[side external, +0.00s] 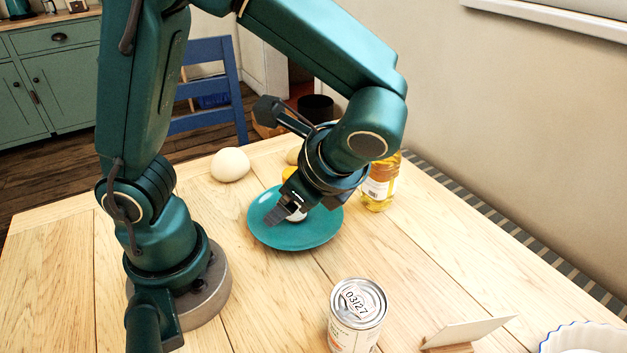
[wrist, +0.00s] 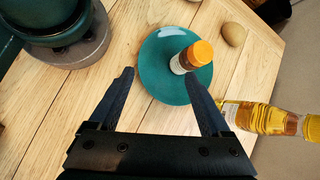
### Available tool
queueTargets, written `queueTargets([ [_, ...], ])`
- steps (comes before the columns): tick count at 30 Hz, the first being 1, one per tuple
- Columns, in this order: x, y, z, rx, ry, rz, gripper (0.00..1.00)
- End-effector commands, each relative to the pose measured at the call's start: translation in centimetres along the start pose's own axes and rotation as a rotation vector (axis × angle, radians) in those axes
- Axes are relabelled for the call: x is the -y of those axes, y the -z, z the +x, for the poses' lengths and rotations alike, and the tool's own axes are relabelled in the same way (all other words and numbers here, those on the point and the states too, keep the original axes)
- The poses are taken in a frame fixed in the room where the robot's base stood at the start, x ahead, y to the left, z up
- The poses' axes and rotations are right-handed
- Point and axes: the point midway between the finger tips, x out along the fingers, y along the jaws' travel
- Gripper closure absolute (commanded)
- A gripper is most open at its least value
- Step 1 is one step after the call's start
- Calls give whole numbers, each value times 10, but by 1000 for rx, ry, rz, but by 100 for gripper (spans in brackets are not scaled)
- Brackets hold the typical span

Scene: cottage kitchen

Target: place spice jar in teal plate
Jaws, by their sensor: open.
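The spice jar (wrist: 184,61) has an orange cap and a dark body with a pale label. It stands on the teal plate (wrist: 160,88), toward its right side in the wrist view. In the side view the teal plate (side external: 300,238) lies flat on the table, and the jar's yellow-orange cap (side external: 289,173) shows behind my gripper, which hides much of its body. My gripper (wrist: 160,76) is open, with nothing between its fingers. The jar is beyond the fingertips in the wrist view, apart from them. In the side view my gripper (side external: 278,214) is over the plate.
An oil bottle (side external: 379,188) stands just right of the plate. A pale round object (side external: 230,164) is behind left, and a brown egg-like item (wrist: 233,34) is near the jar. A can (side external: 357,317), a card in a wooden holder (side external: 470,334) and a white dish (side external: 583,339) are in front.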

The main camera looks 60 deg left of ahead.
Motion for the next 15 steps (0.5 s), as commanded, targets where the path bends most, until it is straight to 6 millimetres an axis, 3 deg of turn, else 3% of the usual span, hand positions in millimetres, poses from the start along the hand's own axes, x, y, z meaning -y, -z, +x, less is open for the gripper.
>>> queueTargets([
  [6,-10,-18,-12,-295,-134,-389,18],
  [15,-14,-28,-33,-665,-247,-925,18],
])
